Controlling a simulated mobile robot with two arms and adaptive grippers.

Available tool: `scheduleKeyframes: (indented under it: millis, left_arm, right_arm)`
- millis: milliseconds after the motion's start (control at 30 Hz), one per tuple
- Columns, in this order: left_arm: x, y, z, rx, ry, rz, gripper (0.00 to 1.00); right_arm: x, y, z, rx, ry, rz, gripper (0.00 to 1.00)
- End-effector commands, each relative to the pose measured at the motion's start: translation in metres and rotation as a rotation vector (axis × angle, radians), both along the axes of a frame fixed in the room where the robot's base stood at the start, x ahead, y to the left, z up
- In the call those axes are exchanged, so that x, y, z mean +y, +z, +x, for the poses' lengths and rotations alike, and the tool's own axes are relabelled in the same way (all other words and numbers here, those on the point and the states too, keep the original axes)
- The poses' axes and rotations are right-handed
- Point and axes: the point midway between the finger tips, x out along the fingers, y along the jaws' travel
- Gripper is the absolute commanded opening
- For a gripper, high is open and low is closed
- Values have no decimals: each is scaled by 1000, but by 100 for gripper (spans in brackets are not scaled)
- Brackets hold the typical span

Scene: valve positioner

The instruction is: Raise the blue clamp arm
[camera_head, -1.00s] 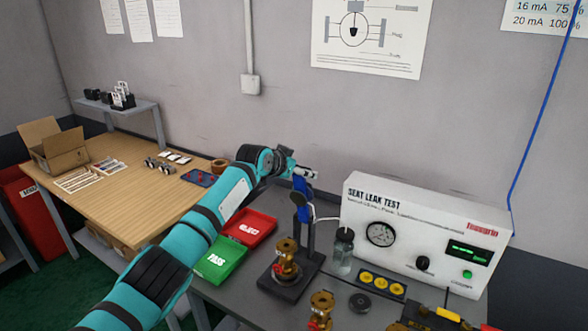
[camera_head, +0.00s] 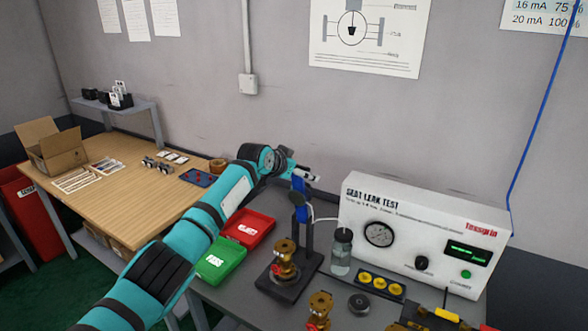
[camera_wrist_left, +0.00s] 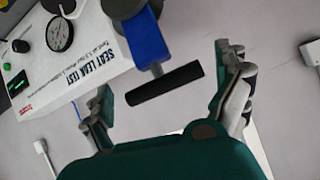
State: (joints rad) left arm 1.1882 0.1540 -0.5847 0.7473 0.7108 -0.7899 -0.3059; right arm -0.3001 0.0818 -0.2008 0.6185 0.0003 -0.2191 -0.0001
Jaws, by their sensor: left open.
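The blue clamp arm (camera_head: 298,185) is at the top of a dark post on the test stand (camera_head: 283,287), above a brass valve body (camera_head: 284,258). In the left wrist view the blue arm (camera_wrist_left: 149,42) ends in a black bar handle (camera_wrist_left: 165,83). My left gripper (camera_head: 314,177) is at the top of the clamp in the head view and partly covers it. In the wrist view its two fingers (camera_wrist_left: 163,72) are spread on either side of the handle, apart from it. I cannot tell the depth gap. My right gripper does not show.
The seat leak test box (camera_head: 420,232) stands close on the right. A glass bottle (camera_head: 341,252) is just right of the post. Green (camera_head: 217,262) and red (camera_head: 247,229) trays lie to the left. Another brass valve (camera_head: 320,310) stands in front.

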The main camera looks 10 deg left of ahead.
Motion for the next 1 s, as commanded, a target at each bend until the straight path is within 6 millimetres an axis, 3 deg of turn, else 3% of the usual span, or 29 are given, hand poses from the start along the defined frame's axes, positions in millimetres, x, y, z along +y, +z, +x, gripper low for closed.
scheduleKeyframes:
  millis: [267,700,1000]
  left_arm:
    - [7,11,-14,-4,-1,0,100]
    - [26,46,-70,0,-1,1,100]
    - [34,59,-92,5,1,1,100]
  right_arm:
    - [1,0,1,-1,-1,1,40]
    - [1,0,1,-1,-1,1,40]
    - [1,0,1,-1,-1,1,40]
